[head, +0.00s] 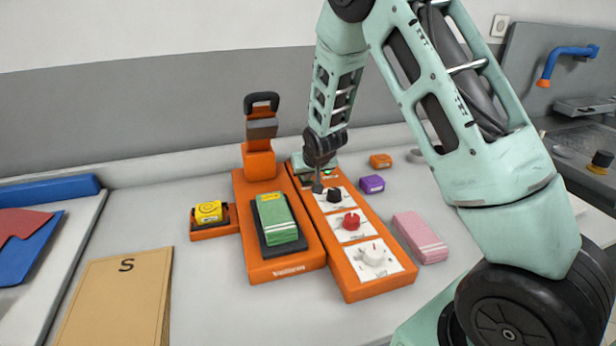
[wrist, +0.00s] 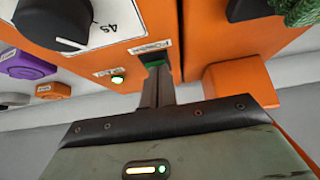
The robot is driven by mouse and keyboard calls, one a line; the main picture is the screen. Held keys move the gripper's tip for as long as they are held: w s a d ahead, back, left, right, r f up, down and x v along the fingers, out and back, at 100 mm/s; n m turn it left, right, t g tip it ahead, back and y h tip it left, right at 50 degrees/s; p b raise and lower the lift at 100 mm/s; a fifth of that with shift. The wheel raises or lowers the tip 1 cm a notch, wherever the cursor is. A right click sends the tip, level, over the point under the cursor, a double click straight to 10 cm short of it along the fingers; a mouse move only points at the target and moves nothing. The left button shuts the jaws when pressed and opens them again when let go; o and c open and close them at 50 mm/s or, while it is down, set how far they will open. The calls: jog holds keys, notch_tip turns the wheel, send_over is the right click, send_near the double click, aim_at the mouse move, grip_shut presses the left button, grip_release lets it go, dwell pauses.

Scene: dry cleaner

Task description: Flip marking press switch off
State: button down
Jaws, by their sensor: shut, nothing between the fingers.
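The orange marking press (head: 285,270) stands on the counter with a green folded cloth (head: 277,218) on its dark pad. Its orange control panel (head: 378,293) carries a black knob (head: 334,195), a red knob (head: 351,221) and a white knob (head: 374,254). My gripper (head: 318,186) is shut and empty, pointing down at the panel's far end. In the wrist view my fingertips (wrist: 156,74) are at the dark and green power switch (wrist: 154,60), partly covering it. I cannot tell whether they touch. A small lamp (wrist: 118,76) beside the switch glows green.
A yellow item in an orange holder (head: 209,215) sits left of the press. A pink folded cloth (head: 420,237), a purple block (head: 372,184) and an orange block (head: 381,160) lie to the right.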

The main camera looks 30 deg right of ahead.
jog(key=shift+s+a+f+t+b, duration=0.15)
jog(key=shift+f+t+b, duration=0.25)
jog(key=shift+f+b, duration=0.65)
jog(key=shift+r, duration=0.65)
jog(key=shift+r+p, duration=0.55)
jog(key=shift+r, duration=0.25)
jog(key=shift+r, duration=0.1)
jog(key=shift+r+p, duration=0.3)
jog(key=s+f+v, duration=0.1)
jog(key=v, duration=1.1)
jog(key=shift+a+r+p, duration=0.2)
jog(key=shift+r+p, duration=0.05)
jog(key=shift+p, duration=0.1)
